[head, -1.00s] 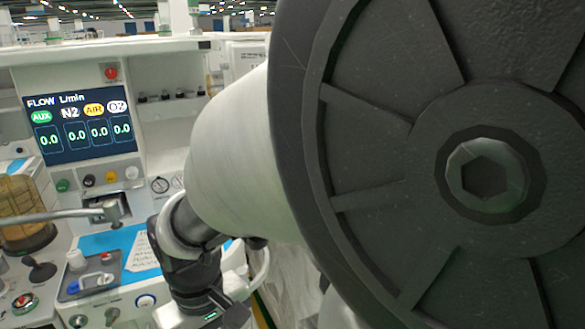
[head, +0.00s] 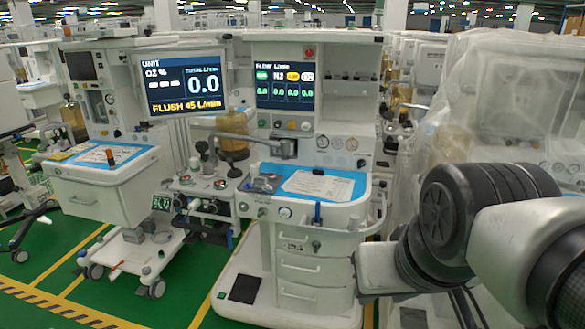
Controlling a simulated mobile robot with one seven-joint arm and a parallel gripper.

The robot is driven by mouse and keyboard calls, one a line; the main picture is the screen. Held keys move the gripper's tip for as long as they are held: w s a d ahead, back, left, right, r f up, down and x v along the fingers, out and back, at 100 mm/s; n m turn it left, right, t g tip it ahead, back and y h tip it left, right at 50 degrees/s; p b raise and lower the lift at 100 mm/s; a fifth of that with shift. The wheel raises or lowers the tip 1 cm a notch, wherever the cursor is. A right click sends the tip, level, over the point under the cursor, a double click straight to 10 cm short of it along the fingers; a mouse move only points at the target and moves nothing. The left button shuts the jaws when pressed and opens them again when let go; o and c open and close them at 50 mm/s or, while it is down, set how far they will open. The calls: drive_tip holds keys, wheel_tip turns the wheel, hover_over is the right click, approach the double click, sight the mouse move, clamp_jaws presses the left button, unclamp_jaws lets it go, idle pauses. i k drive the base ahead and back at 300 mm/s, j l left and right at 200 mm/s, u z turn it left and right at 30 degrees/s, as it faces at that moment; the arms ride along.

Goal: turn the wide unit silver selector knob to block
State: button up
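Two anaesthesia units stand ahead in the head view. The centre one (head: 343,211) is broad, with a blue-topped work surface and a flow screen (head: 286,84) reading zeros. The left one (head: 95,190) has a white drawer cart. Small knobs and dials sit along the centre unit's front edge, and a silver-looking round knob (head: 262,212) is among them. They are too small to tell which is the selector or how it is set.
A large monitor (head: 186,80) reading 0.0 stands between the units. A small side shelf (head: 205,188) with knobs and fittings adjoins the centre unit. A plastic-draped unit (head: 500,100) is at the right. Green floor with yellow lines is free at the lower left.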

sight(262, 211)
drive_tip(key=k, duration=0.15)
drive_tip(key=i+u, duration=0.35)
drive_tip(key=i, duration=0.2)
drive_tip(key=i+l+u, duration=0.35)
drive_tip(key=i, duration=0.2)
